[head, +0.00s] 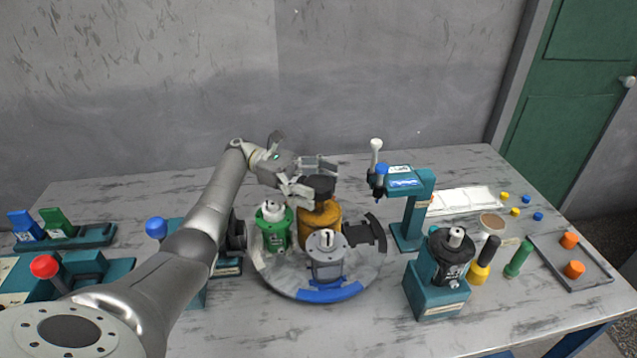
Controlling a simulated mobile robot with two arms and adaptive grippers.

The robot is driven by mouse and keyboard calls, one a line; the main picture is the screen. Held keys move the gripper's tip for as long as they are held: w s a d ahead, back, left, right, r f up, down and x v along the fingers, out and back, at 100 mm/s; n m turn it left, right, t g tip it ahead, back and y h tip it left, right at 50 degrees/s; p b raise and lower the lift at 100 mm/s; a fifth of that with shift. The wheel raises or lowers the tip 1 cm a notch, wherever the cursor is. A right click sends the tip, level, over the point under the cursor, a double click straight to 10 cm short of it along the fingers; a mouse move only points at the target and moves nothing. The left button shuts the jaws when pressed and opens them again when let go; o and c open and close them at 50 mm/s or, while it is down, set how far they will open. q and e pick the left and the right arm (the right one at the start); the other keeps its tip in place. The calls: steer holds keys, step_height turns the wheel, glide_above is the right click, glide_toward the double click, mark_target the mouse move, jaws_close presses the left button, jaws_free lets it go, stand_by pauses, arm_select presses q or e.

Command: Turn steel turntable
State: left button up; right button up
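The round steel turntable (268,277) sits mid-table, with a blue section (330,293) on its front rim. It carries a green motor (274,232) at left, an orange motor (321,226) at the back, a grey motor (325,262) in front and a dark part (366,232) at the right. My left gripper (316,178) is over the back of the turntable, by the black top of the orange motor. Its fingers are spread apart, with nothing clearly held. Whether it touches the motor I cannot tell. My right gripper is out of view.
A teal press (411,214) stands right of the turntable, and a black motor on a teal block (437,292) at front right. Teal fixtures with a red knob (45,267) are at left.

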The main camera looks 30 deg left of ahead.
arm_select(q)
steer(key=shift+r, duration=0.2)
step_height(320, 180, up, 10)
steer(key=shift+f, duration=0.15)
stand_by(0.7)
